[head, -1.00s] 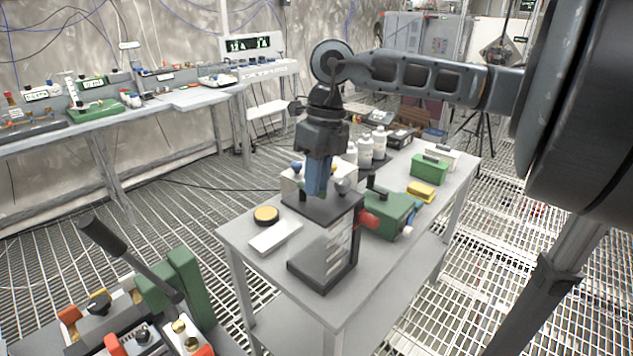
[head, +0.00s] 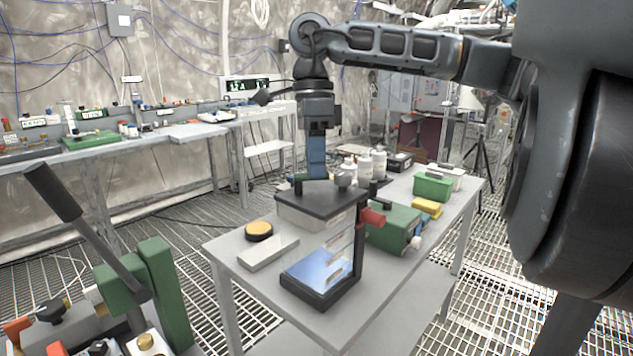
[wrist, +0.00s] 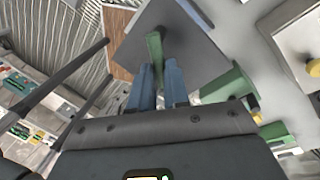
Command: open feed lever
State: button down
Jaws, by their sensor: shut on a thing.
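A clear-sided feeder with a black frame and top plate (head: 330,200) stands on the grey table. In the wrist view the green lever (wrist: 155,48) runs up between the two blue fingers of my gripper (wrist: 159,72), over the dark plate (wrist: 190,40). My gripper is shut on this lever. The exact contact is partly hidden by the fingers.
A green box with a red knob (head: 372,216) stands right beside the feeder. A yellow-topped disc (head: 259,230) and a pale block (head: 268,253) lie to its left. White bottles (head: 379,163) stand behind. A black-handled lever in green brackets (head: 55,192) rises at lower left.

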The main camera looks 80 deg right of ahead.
jog(key=n+b, duration=0.2)
jog(key=n, duration=0.1)
jog(key=w+d+n+b, duration=0.1)
jog(key=shift+f+g, duration=0.1)
jog(key=shift+g, duration=0.2)
jog(key=shift+w+d+n+h+b, duration=0.1)
jog(key=shift+w+n+h+b, duration=0.2)
jog(key=shift+n, duration=0.55)
jog(key=shift+d+n+h+b, duration=0.1)
jog(key=shift+n+b, duration=0.25)
jog(key=shift+n, duration=0.5)
jog(key=shift+n+g, duration=0.3)
jog(key=c, duration=1.1)
grip_release()
jog(key=v, duration=0.8)
jog(key=shift+p, duration=0.3)
